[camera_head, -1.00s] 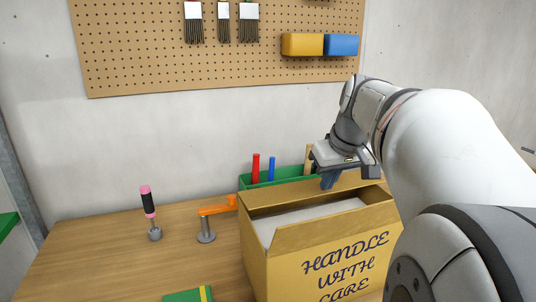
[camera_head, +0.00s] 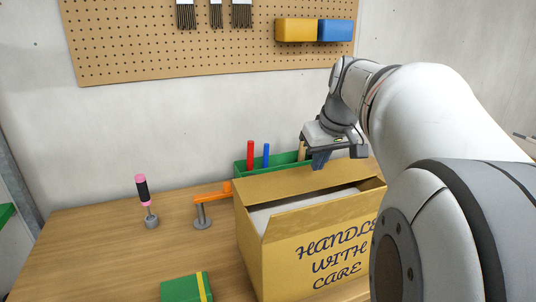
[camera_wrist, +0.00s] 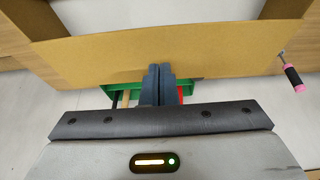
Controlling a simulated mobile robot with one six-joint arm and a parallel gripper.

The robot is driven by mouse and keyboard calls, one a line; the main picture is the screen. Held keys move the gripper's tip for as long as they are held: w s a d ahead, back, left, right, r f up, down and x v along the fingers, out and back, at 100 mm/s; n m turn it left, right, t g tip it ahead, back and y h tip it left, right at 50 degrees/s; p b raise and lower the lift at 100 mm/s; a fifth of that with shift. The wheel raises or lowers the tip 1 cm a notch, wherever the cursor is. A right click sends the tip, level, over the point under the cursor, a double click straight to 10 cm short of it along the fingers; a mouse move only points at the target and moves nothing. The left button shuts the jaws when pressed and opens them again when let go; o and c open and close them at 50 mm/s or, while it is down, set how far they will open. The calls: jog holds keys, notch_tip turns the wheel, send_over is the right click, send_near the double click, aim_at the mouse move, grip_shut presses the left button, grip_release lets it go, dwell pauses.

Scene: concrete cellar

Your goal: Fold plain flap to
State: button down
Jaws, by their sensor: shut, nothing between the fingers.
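A cardboard box (camera_head: 250,257) with HANDLE WITH CARE on its front stands on the bench, with pale contents (camera_head: 290,210) showing through its top opening. Its plain far flap (camera_head: 285,187) slants inward over part of the opening, and it also spans the wrist view (camera_wrist: 100,55). My gripper (camera_head: 319,162) is shut and empty at the flap's far side. In the wrist view the fingertips (camera_wrist: 160,68) overlap the flap's lower edge and seem to touch it. The opening's right end is partly hidden by my arm.
A green bin (camera_head: 240,168) with red and blue marker-like items stands behind the box. An orange-handled tool (camera_head: 210,195), a pink-and-black screwdriver (camera_head: 142,190) in a stand and a green book (camera_head: 185,287) are left of it. Bench space between them is clear.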

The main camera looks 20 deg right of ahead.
jog(key=s+f+p+v, duration=0.1)
jog(key=s+p+v, duration=0.1)
jog(key=v, duration=1)
jog(key=shift+s+r, duration=0.25)
jog(key=shift+r, duration=0.2)
